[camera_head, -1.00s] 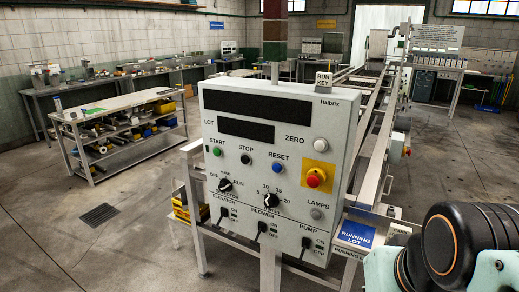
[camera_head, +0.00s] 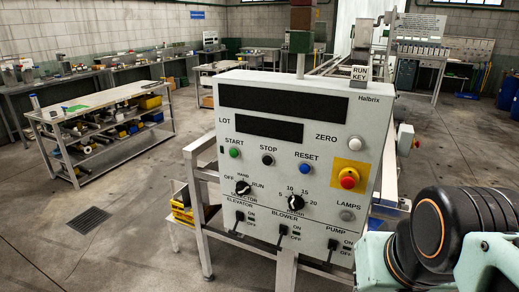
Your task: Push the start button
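The control panel (camera_head: 320,95) stands upright on a metal frame in the middle of the view. The green start button (camera_head: 235,153) is at its left, under the label START. The black stop button (camera_head: 267,159) and the blue reset button (camera_head: 305,168) sit to its right. The start button is in plain sight with nothing in front of it. Part of my arm, teal with a black joint, shows at the lower right, to the right of the panel. My gripper is not in the picture.
A red emergency button (camera_head: 348,179) on a yellow plate and several knobs and switches share the panel. A workbench (camera_head: 100,108) with shelves stands at the left. The floor between it and the panel is clear, with a drain grate (camera_head: 80,222).

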